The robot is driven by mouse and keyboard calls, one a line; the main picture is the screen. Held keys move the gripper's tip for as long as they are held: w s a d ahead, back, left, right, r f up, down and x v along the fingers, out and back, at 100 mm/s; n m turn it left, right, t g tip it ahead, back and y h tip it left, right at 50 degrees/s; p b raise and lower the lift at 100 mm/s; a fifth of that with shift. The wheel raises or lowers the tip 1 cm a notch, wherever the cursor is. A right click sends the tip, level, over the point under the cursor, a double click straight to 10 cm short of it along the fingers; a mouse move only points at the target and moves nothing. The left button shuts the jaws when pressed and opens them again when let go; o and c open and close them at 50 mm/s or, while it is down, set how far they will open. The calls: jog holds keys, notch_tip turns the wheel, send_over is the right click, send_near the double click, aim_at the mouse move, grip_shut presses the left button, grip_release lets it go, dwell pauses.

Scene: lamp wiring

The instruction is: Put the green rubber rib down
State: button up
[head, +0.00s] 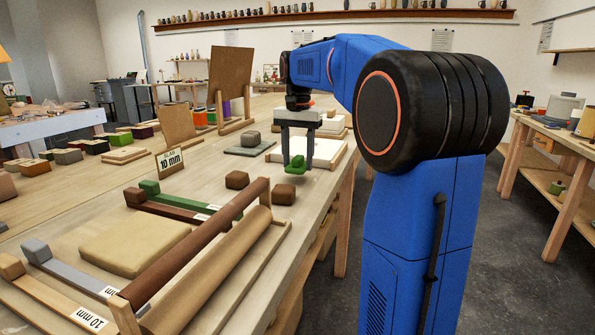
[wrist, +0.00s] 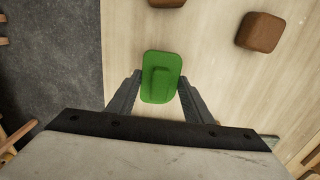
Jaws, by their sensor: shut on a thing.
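The green rubber rib (head: 296,164) is between the fingers of my gripper (head: 297,158), above the right part of the wooden table (head: 225,205). In the wrist view the rib (wrist: 161,77) is a rounded green rectangle with a raised ridge, held by the two dark fingers of my gripper (wrist: 158,90). My gripper is shut on it. In the head view the rib appears above the tabletop, but the exact gap below it is hard to tell.
Brown blocks (head: 284,194) (head: 237,180) stand close by on the table; one also shows in the wrist view (wrist: 261,31). A brown roller (head: 200,240) and a tan pad (head: 135,245) lie nearer. The table's right edge is close.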

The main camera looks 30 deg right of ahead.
aim_at(298, 170)
jog(key=shift+f, duration=1.75)
jog(key=shift+f, duration=0.15)
jog(key=o, duration=1.1)
jog(key=shift+f, duration=0.1)
notch_tip(298, 170, up, 13)
jog(key=shift+f, duration=0.2)
